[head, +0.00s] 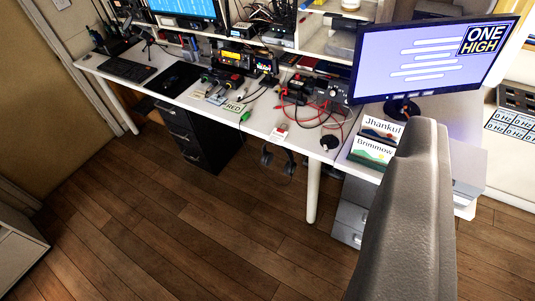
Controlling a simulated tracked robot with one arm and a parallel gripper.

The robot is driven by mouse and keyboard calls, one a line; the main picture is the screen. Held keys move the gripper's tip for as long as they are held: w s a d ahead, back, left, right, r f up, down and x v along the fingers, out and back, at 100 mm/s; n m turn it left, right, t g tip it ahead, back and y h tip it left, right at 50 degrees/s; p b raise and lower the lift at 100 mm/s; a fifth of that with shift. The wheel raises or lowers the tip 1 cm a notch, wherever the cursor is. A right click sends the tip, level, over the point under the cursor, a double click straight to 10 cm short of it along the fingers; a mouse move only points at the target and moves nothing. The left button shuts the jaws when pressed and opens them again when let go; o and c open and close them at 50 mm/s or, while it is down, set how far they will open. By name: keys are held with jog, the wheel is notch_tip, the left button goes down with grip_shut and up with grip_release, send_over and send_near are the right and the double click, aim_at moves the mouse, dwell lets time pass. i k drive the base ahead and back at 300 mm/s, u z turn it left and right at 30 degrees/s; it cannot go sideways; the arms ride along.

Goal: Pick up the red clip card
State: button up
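A small white card with a red patch (279,132) lies near the front edge of the long white desk (255,128), about mid-picture. It looks like the red clip card, but it is too small to be sure. My gripper (424,135) shows as a large grey shape at the right, in the foreground. It is well right of the card and apart from it. Its separate fingers cannot be made out, so I cannot tell whether it is open or holds anything.
Radio units, red and black cables and a FRED card (233,107) crowd the desk. A monitor (425,58) and two booklets (371,150) stand at the right. Black drawers (190,135) and headphones (268,155) are below the desk. The wooden floor (190,235) in front is clear.

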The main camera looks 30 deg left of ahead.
aim_at(278, 135)
jog(key=u, duration=0.15)
jog(key=i, duration=1.7)
jog(key=u, duration=0.9)
